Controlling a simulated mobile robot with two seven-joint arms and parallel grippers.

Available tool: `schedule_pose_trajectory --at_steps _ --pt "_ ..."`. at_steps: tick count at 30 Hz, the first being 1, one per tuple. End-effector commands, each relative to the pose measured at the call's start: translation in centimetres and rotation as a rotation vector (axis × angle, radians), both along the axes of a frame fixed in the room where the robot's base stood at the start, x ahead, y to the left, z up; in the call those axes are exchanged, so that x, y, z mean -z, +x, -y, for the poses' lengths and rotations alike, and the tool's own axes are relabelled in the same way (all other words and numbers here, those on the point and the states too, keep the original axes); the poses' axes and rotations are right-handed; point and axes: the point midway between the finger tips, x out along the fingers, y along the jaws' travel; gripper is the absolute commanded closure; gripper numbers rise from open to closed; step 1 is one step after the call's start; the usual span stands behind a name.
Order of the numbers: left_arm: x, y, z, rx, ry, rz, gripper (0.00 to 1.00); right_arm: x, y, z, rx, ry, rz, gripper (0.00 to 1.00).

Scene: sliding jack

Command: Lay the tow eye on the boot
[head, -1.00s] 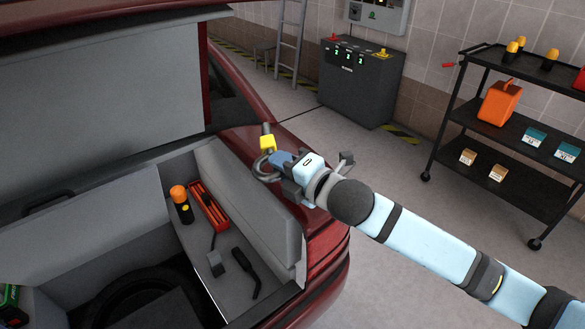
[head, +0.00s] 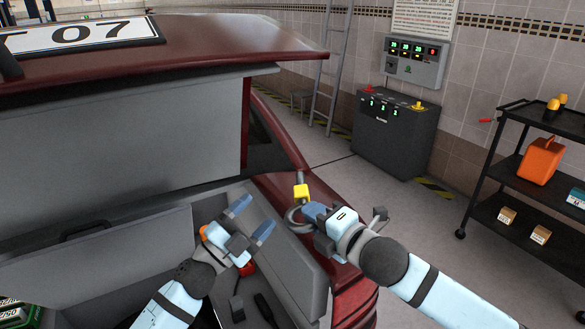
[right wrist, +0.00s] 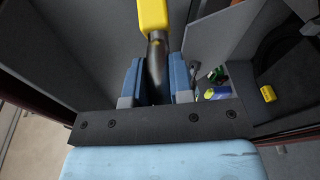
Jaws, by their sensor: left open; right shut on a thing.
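The tow eye is a dark metal ring and shank with a yellow part (head: 301,191). My right gripper (head: 308,211) is shut on it and holds it up beside the right side of the boot (head: 298,270). In the right wrist view the tow eye's dark shank (right wrist: 156,70) stands between the blue fingers, its yellow part above. My left gripper (head: 251,218) is open and empty over the right part of the open boot, its fingers pointing up and right toward the tow eye, apart from it. My left arm hides much of the boot floor.
A red case (head: 246,268) and a dark tool (head: 265,308) lie in the boot's right side compartment. The raised red tailgate (head: 190,55) hangs above. A black trolley (head: 487,160) and a dark grey cabinet (head: 395,135) stand at the right, with clear floor between them and the car.

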Motion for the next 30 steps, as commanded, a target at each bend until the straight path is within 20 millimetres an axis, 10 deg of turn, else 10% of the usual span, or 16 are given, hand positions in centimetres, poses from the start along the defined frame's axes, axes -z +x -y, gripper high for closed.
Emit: schedule_pose_trajectory --at_steps 6,15,23,30 --pt "-8.1 2.1 3.4 0.111 0.24 0.293 0.33 -0.1 0.0 0.0 0.0 0.001 0.002 1.0" --pt "-14.5 3.0 8.5 0.307 0.63 0.538 0.33 -0.1 0.0 0.0 0.0 0.001 0.001 1.0" --pt "-12.5 2.1 13.0 0.642 1.046 0.442 0.33 -0.1 0.0 0.0 0.0 0.001 0.002 1.0" --pt "-9.3 2.7 11.6 0.819 1.491 0.143 0.33 -0.1 0.0 0.0 0.0 0.001 0.001 1.0"
